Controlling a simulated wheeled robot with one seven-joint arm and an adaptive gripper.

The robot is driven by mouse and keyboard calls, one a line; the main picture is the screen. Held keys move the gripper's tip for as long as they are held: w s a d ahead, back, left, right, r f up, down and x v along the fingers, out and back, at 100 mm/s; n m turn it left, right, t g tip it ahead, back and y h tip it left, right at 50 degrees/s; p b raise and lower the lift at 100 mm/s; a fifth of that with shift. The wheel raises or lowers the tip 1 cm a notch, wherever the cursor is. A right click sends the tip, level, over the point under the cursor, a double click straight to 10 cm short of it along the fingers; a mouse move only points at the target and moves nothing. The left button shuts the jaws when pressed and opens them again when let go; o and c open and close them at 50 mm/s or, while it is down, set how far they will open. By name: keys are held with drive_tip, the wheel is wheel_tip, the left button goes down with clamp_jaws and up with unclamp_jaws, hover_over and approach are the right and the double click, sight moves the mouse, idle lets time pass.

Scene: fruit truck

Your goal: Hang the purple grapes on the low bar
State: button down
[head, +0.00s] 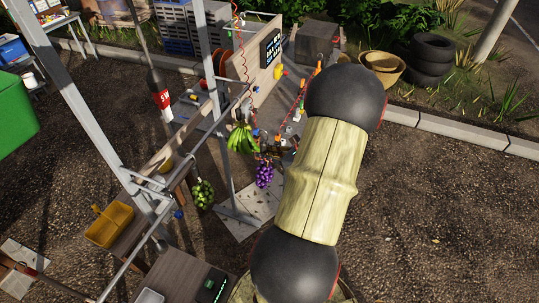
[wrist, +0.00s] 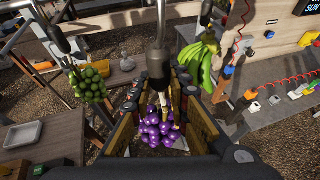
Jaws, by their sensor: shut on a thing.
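The purple grapes (head: 264,175) hang below my gripper in the head view, beside the bananas. In the wrist view the grapes (wrist: 158,130) show between the two fingers of my gripper (wrist: 158,115), which is shut on their stem or hanger. A black hanger piece (wrist: 158,65) rises above them. The gripper in the head view is mostly hidden behind my arm. Metal bars run along the stand; a lower bar (head: 125,262) is at the front left, with green grapes (head: 203,193) hanging near it. I cannot tell for certain which bar is the low one.
Green bananas (head: 241,138) hang close to my gripper, also in the wrist view (wrist: 202,62). An upright metal post (head: 215,110) stands left of the grapes. A yellow bin (head: 109,225) and wooden counter (head: 180,277) are left. Open ground lies right.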

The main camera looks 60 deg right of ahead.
drive_tip(key=w+f+b, duration=0.1)
drive_tip(key=w, duration=0.8)
drive_tip(key=w+a+f+b, duration=0.1)
drive_tip(key=w+b, duration=0.1)
drive_tip(key=w, duration=0.8)
drive_tip(key=shift+a+f, duration=0.25)
drive_tip(key=shift+a, duration=0.05)
idle(1.5)
drive_tip(key=c, duration=1.6)
unclamp_jaws()
drive_tip(key=shift+f, duration=0.1)
drive_tip(key=v, duration=1.2)
